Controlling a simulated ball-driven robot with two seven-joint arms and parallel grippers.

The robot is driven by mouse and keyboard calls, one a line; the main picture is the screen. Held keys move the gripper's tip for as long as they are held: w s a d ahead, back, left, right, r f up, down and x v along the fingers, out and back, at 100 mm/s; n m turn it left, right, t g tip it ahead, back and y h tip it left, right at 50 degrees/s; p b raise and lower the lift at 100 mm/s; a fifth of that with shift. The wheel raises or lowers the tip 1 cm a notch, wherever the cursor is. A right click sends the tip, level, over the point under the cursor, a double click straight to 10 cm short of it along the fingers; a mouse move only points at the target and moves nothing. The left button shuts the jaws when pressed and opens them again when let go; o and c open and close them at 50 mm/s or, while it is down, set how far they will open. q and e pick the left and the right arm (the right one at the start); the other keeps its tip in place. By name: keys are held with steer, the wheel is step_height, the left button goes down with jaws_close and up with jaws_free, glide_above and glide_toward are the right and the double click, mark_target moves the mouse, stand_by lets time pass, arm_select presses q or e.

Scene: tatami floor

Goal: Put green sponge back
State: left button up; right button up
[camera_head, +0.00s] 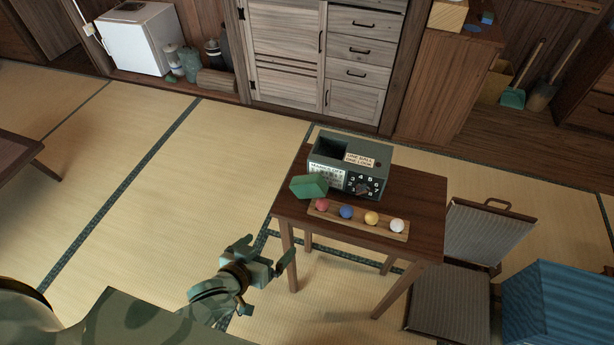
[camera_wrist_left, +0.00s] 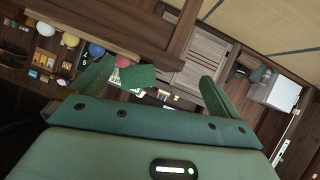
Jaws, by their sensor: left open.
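The green sponge (camera_head: 308,187) is a small block at the left front corner of a grey-green box (camera_head: 320,148) on the small wooden table (camera_head: 425,195). It looks tilted; I cannot tell what it rests on. In the left wrist view the sponge (camera_wrist_left: 138,76) shows between the two fingers, beyond them and nearer the left finger. My left gripper (camera_head: 268,257) is open and empty, in front of the table's left edge and apart from the sponge. It also shows in the left wrist view (camera_wrist_left: 158,88). My right gripper is not in view.
A wooden strip (camera_head: 335,215) on the table's front holds a red ball (camera_head: 322,204), a blue ball (camera_head: 347,212), a yellow ball (camera_head: 371,218) and a white ball (camera_head: 397,226). A folding chair (camera_head: 450,297) and blue block (camera_head: 560,305) stand at right.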

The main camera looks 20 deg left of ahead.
arm_select(q)
step_height(320, 180, up, 8)
steer(key=w+d+n+t, duration=0.2)
steer(key=w, duration=0.1)
steer(key=n+b, duration=0.2)
steer(key=b, duration=0.2)
glide_toward(306, 190)
steer(key=shift+h, duration=0.3)
steer(key=x, duration=0.5)
steer(key=shift+w+a, duration=0.1)
steer(key=shift+a, duration=0.1)
steer(key=b+x, duration=0.1)
steer(key=x, duration=0.4)
steer(key=shift+w+f+b, duration=0.1)
steer(key=shift+f+b, duration=0.2)
steer(key=shift+b, duration=0.05)
steer(key=shift+r, duration=0.1)
steer(key=c, duration=0.9)
